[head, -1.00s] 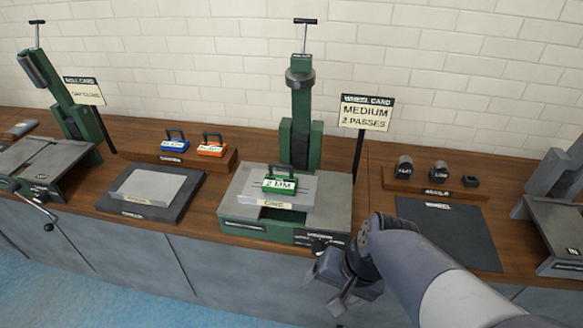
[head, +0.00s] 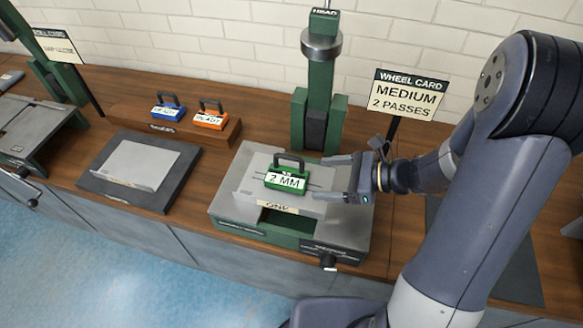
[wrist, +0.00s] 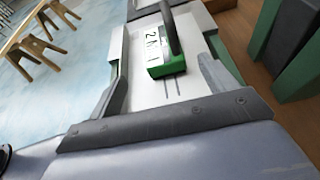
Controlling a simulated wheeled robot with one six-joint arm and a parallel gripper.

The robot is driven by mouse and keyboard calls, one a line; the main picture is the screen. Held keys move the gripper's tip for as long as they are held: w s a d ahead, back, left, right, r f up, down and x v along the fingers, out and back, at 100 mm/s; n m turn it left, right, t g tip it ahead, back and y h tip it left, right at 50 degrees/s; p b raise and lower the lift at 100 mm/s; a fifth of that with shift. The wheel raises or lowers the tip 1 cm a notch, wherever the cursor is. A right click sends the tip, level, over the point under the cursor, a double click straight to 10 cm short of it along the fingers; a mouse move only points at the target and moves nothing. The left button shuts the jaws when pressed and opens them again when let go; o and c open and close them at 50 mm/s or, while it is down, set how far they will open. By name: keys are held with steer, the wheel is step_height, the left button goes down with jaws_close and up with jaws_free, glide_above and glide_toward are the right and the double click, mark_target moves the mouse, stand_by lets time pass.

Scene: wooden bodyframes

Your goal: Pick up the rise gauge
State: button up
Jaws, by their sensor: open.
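The rise gauge appears to be the green block (head: 285,181) with a dark handle and a white "2 MM" label. It sits upright on the light plate (head: 318,208) on the green machine's bed. It also shows in the wrist view (wrist: 168,66), ahead and between the fingers. My gripper (head: 338,178) is open, just right of the green block, with its fingers pointing left toward it. In the wrist view my gripper (wrist: 165,75) has a finger on each side of the block, and gaps show. No contact is visible.
The machine's green column (head: 320,90) stands behind the plate. A "MEDIUM 2 PASSES" sign (head: 405,95) stands behind my arm. Blue (head: 168,112) and orange (head: 210,119) handled blocks sit on a wooden stand at left. A flat grey plate (head: 140,165) lies on a dark mat.

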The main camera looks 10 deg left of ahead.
mark_target(294, 177)
steer(key=x, duration=0.4)
steer(key=shift+a+f, duration=0.1)
steer(key=shift+a, duration=0.1)
steer(key=shift+w+p+x, duration=0.15)
steer(key=shift+p+x, duration=0.2)
steer(key=shift+x, duration=0.9)
steer(key=shift+w+p+x, duration=0.15)
steer(key=shift+p+x, duration=0.15)
steer(key=shift+x, duration=1)
steer(key=shift+c, duration=0.3)
steer(key=shift+d, duration=0.1)
steer(key=c, duration=1.2)
steer(key=shift+c, duration=0.3)
